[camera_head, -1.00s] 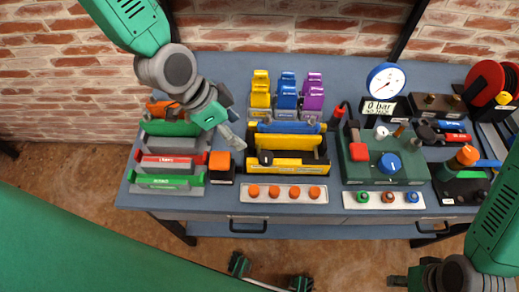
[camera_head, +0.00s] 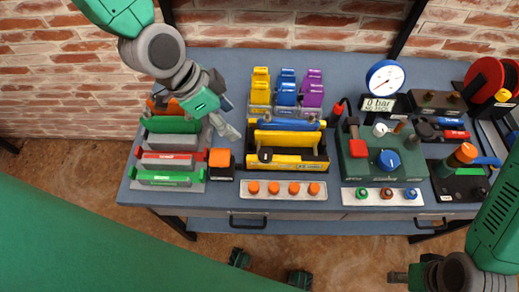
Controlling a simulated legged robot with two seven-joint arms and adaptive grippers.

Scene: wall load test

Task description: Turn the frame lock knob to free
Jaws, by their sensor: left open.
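A yellow frame (camera_head: 300,165) with a blue bar stands in the middle of the bench. A round black knob (camera_head: 265,155) sits at its front left; I take it for the frame lock knob, and its setting is too small to read. My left gripper (camera_head: 230,131) is open and empty, above the gap between the green and red rack and the yellow frame. It is up and left of the knob, apart from it. My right gripper (camera_head: 397,277) is low at the right, in front of the bench and far from the knob; its fingers are too small to judge.
An orange-topped black block (camera_head: 220,161) stands left of the frame, beside the rack (camera_head: 170,180). Yellow, blue and purple blocks (camera_head: 287,93) stand behind. A strip of orange buttons (camera_head: 284,190) lies in front. A green pump unit (camera_head: 382,160) with a gauge stands right.

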